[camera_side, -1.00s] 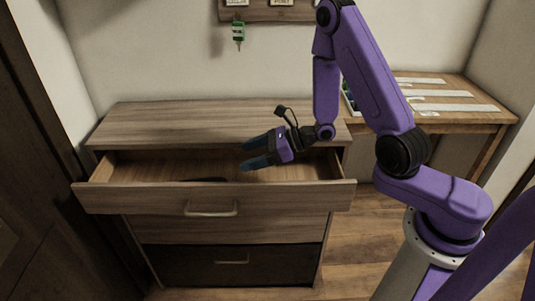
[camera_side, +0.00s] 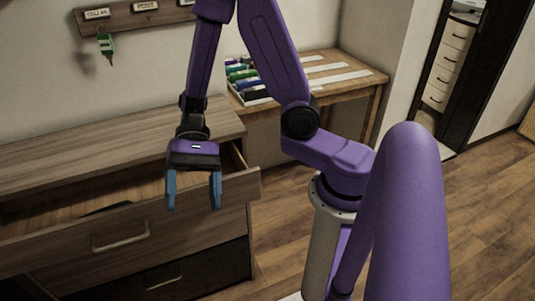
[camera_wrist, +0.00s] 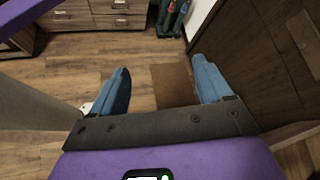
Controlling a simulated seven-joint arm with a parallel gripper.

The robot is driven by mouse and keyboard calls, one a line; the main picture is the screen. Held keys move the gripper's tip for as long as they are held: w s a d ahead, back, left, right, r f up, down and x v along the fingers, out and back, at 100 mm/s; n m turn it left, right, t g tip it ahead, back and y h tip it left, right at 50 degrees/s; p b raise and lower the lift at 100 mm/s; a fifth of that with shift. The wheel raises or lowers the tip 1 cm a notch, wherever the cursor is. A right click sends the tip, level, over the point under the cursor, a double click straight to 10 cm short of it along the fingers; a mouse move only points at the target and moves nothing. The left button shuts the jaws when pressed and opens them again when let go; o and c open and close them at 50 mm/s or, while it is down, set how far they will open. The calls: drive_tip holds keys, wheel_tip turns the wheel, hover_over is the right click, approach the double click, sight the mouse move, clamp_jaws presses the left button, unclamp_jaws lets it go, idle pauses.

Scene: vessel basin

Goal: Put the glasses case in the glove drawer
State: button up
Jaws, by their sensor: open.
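The top drawer (camera_side: 70,235) of the wooden dresser is pulled open at the left of the side view; no label shows which drawer is the glove drawer. A dark object (camera_side: 107,208) lies inside it, mostly hidden by the drawer front; I cannot tell whether it is the glasses case. My gripper (camera_side: 193,203) points down with its blue fingers apart and nothing between them. It appears in front of the drawer's right end in the side view. The wrist view shows the open fingers (camera_wrist: 163,90) over wooden floor.
A dark lower drawer (camera_side: 165,280) is shut. A wooden side table (camera_side: 350,82) with a rack of coloured items (camera_side: 243,75) stands right of the dresser. A key rack (camera_side: 125,15) with a green tag (camera_side: 106,46) hangs on the wall. Open floor (camera_side: 470,210) lies at the right.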

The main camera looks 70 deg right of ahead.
drive_tip(key=s+d+r+n+t+h, duration=0.1)
drive_tip(key=s+d+n+h, duration=0.4)
drive_tip(key=n, duration=0.5)
drive_tip(key=s+d+r+n+t+h, duration=0.2)
drive_tip(key=s+d+n+t+h, duration=0.2)
drive_tip(key=d+n, duration=0.3)
drive_tip(key=shift+s+d+r+n+t+h, duration=0.25)
drive_tip(key=shift+s+n+h, duration=0.35)
drive_tip(key=shift+n, duration=1)
drive_tip(key=shift+a+f, duration=0.1)
